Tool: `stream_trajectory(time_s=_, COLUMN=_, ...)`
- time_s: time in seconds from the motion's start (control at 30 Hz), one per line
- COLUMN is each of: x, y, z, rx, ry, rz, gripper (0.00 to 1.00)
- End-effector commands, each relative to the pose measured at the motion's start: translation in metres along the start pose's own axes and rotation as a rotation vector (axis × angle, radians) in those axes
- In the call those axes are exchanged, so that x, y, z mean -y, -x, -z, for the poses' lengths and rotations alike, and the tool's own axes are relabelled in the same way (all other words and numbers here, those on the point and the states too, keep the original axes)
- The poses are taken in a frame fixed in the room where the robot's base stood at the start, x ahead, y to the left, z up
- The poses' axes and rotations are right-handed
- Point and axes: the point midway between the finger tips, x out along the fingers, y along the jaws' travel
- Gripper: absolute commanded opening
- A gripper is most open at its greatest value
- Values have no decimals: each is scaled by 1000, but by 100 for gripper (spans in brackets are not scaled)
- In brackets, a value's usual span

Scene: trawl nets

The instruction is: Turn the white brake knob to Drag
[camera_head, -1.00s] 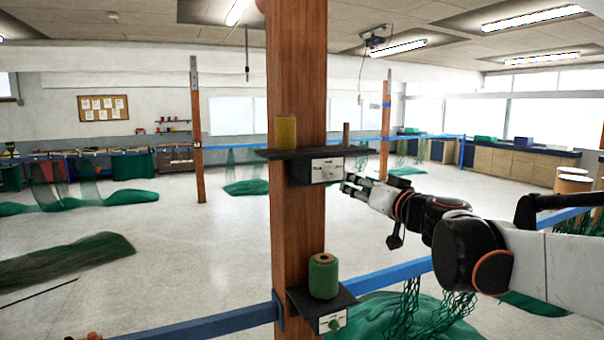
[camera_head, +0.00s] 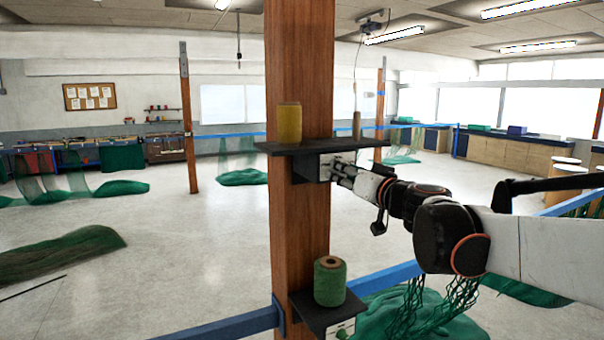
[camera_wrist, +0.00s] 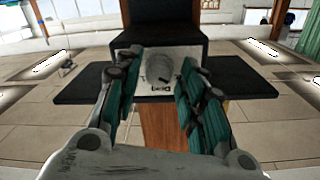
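The white brake knob (camera_wrist: 160,69) sits on a white label panel (camera_wrist: 152,83) in the wrist view. Dark lettering beside the knob is too small to read surely. The same panel shows in the head view (camera_head: 308,168), on the upper black box on the wooden post, where the gripper hides the knob. My gripper (camera_wrist: 157,76) is open, its green-padded fingers spread on either side of the knob with gaps showing. In the head view my gripper (camera_head: 338,169) reaches the panel from the right; contact with the panel cannot be told.
A black shelf (camera_head: 262,148) above the panel carries a yellow twine spool (camera_head: 289,124) and a thin peg (camera_head: 356,125). Below, a green spool (camera_head: 329,281) stands on a lower black shelf (camera_head: 309,307). A blue rail (camera_head: 390,275) crosses the wooden post (camera_head: 300,235); green netting hangs behind.

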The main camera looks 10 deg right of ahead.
Motion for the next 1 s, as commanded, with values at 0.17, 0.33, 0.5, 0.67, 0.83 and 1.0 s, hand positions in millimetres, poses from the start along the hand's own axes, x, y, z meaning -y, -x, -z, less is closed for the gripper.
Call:
stream_trajectory(time_s=0.17, x=0, y=0, z=0, rx=0, ry=0, rz=0, gripper=0)
stream_trajectory(time_s=0.33, x=0, y=0, z=0, rx=0, ry=0, rz=0, gripper=0)
stream_trajectory(time_s=0.5, x=0, y=0, z=0, rx=0, ry=0, rz=0, gripper=0)
stream_trajectory(time_s=0.67, x=0, y=0, z=0, rx=0, ry=0, rz=0, gripper=0)
stream_trajectory(time_s=0.83, x=0, y=0, z=0, rx=0, ry=0, rz=0, gripper=0)
stream_trajectory(time_s=1.0, x=0, y=0, z=0, rx=0, ry=0, rz=0, gripper=0)
